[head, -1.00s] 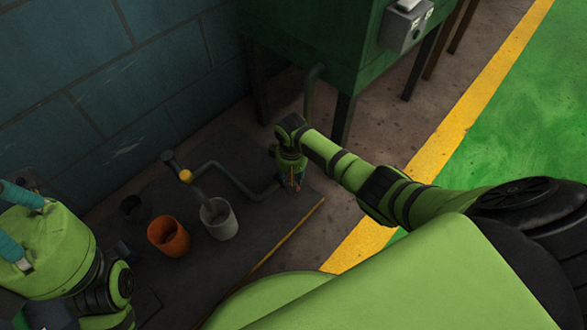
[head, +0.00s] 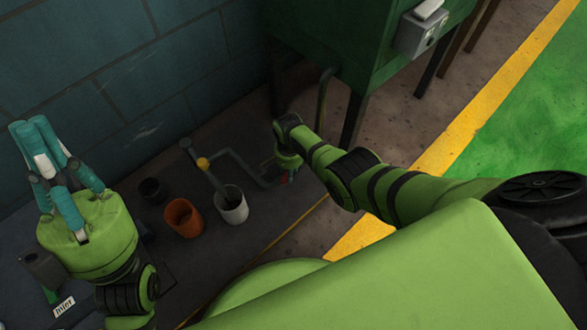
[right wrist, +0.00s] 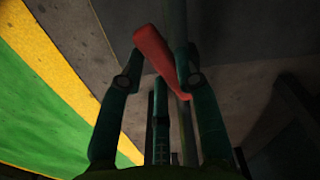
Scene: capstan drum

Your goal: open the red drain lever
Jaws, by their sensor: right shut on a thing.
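The red drain lever (right wrist: 155,48) shows in the right wrist view as a tapered red handle lying between the fingers. In the head view only small bits of red (head: 291,176) show by the gripper. My right gripper (right wrist: 157,80) is shut on it; in the head view this gripper (head: 288,163) is partly hidden by its own arm, low beside the green cabinet. A dark drain pipe (head: 240,168) runs near it on the floor. My left gripper (head: 42,145) is at the left, fingers upward, away from the lever; its finger gap is unclear.
An orange cup (head: 184,218) and a grey cup (head: 233,207) stand by the pipe, with a dark cup (head: 152,191) behind. A yellow knob (head: 203,163) sits on the pipe. The green cabinet (head: 345,45) stands on legs. Green floor at the right is clear.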

